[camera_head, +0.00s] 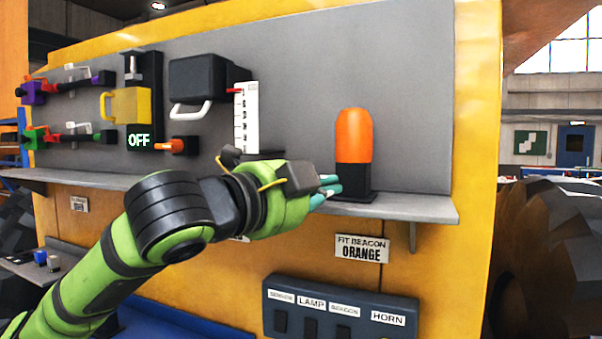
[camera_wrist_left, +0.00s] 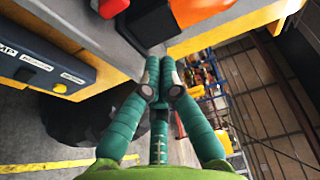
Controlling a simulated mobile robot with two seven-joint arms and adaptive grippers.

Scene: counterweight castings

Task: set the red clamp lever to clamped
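The task's red clamp lever is hard to single out. Several small toggle clamps sit at the far left of the grey panel in the head view, one with red on it beside a green grip (camera_head: 35,134) and one purple (camera_head: 34,92). They are too small to tell whether clamped. My left gripper (camera_head: 331,185) is far to the right of them, beside the black base of the orange beacon (camera_head: 354,137). Its teal fingers look drawn together and hold nothing; the wrist view shows their tips close together (camera_wrist_left: 160,68). My right gripper is not in view.
The grey shelf (camera_head: 420,208) runs below the panel. A yellow-handled switch (camera_head: 127,104) with an OFF display, an orange-red handle (camera_head: 172,146), a black box with a white handle (camera_head: 198,80) and a white scale (camera_head: 246,118) lie between. A dark switch box (camera_head: 340,309) hangs below.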

